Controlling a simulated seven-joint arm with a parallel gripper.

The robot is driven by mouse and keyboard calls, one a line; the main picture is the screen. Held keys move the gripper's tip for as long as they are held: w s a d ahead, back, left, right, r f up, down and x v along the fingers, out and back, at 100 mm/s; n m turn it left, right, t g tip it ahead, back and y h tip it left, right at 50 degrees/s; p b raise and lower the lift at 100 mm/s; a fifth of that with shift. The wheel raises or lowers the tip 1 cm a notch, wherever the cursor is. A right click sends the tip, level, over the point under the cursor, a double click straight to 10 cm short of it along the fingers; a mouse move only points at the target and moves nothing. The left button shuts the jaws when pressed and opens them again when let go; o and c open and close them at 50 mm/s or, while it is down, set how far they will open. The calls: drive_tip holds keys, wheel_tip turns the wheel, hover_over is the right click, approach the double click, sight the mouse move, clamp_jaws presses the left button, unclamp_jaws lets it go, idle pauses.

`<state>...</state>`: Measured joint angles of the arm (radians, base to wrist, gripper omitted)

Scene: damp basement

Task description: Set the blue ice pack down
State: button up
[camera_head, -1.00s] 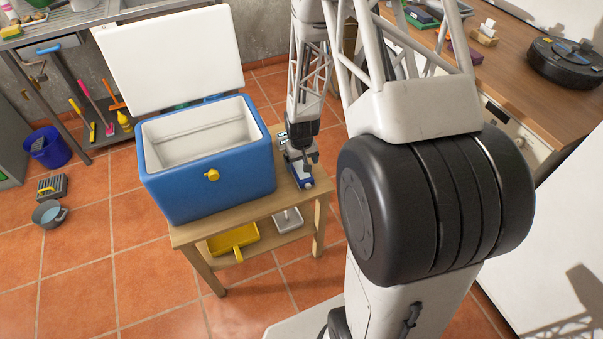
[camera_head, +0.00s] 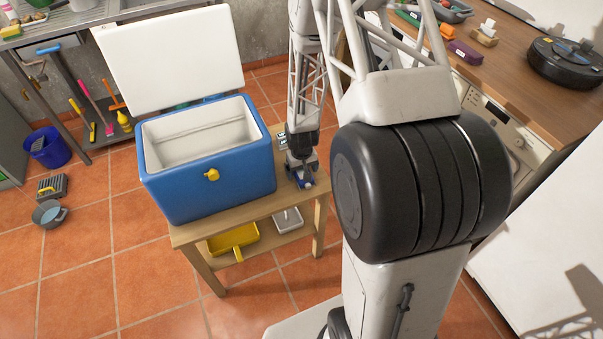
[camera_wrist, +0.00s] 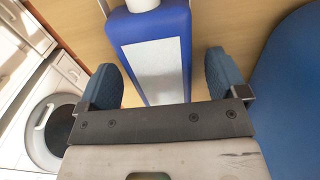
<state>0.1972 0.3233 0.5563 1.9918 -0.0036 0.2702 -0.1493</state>
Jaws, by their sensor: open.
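The blue ice pack (camera_wrist: 181,28), with a pale label and a white part at its far end, lies on the wooden stand in the wrist view. My gripper (camera_wrist: 162,68) is open, with one finger on each side of the pack. A gap shows between the pack and each finger. In the head view my gripper (camera_head: 301,170) is low over the stand, right of the blue cooler (camera_head: 225,185), and hides much of the pack (camera_head: 304,184).
The cooler is open, its white lid (camera_head: 170,60) raised behind it. It fills most of the wooden stand (camera_head: 260,210), leaving a narrow strip at right. A yellow dustpan (camera_head: 233,240) is on the lower shelf. A counter (camera_head: 520,75) with a robot vacuum (camera_head: 568,63) stands at right.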

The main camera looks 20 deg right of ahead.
sight(302, 173)
drive_tip(key=shift+f, duration=0.25)
idle(0.4)
drive_tip(key=c, duration=1.2)
drive_tip(key=shift+c, duration=0.2)
drive_tip(key=shift+r, duration=0.15)
drive_tip(key=shift+r, duration=0.7)
drive_tip(key=shift+s+a+r, duration=0.1)
drive_tip(key=shift+s+r, duration=0.2)
drive_tip(key=shift+r, duration=0.2)
drive_tip(key=shift+s+r, duration=0.3)
drive_tip(key=shift+r, duration=0.2)
drive_tip(key=s+a+r, duration=0.1)
drive_tip(key=s+a, duration=0.1)
drive_tip(key=s, duration=1.2)
drive_tip(key=shift+s+a+r, duration=0.15)
drive_tip(key=shift+s+a, duration=0.1)
drive_tip(key=shift+a, duration=0.15)
